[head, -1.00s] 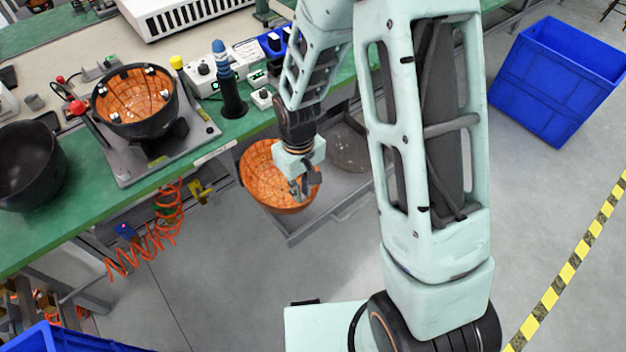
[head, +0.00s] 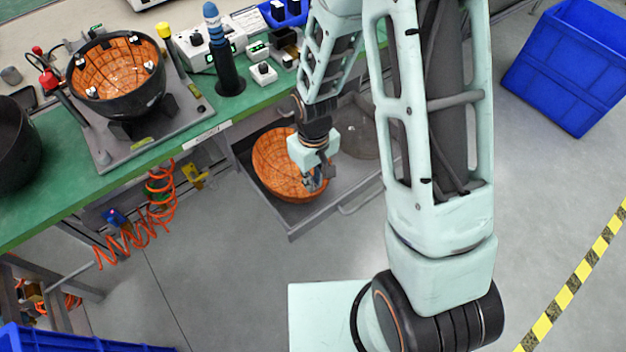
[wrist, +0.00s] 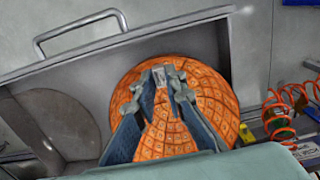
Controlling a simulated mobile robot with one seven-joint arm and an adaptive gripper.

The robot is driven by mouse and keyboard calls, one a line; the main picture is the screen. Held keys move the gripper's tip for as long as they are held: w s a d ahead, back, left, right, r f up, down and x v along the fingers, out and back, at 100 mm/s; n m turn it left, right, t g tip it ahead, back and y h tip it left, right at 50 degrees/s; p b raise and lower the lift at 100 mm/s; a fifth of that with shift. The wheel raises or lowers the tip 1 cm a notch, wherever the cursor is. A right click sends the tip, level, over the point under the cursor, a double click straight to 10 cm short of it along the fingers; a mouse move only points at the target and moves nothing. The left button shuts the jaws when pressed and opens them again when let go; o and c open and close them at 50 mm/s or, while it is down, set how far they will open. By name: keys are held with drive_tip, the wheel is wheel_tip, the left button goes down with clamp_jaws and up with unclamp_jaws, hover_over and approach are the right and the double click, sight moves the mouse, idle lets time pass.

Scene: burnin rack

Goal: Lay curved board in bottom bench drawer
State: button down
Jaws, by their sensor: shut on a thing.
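The curved board (head: 277,165) is an orange, grid-patterned bowl-shaped piece at the open drawer's left part. My gripper (head: 314,183) is shut on its right side. In the wrist view the board (wrist: 205,88) fills the middle, with my gripper's fingers (wrist: 162,80) in front of it. The bottom bench drawer (head: 292,233) is pulled out below the green bench. The board appears within the drawer's outline; I cannot tell whether it touches the drawer floor. A second orange curved board (head: 115,68) sits in a black bowl fixture on the bench.
A dark round piece (head: 350,133) lies in the drawer's other part, and shows in the wrist view (wrist: 55,122). Orange coiled hose (head: 160,190) hangs left of the drawer. A blue crate (head: 570,65) stands at right. Floor in front is clear.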

drive_tip(key=shift+r, duration=0.1)
drive_tip(key=c, duration=2)
unclamp_jaws()
wheel_tip(320, 180, up, 12)
drive_tip(key=shift+p, duration=1.15)
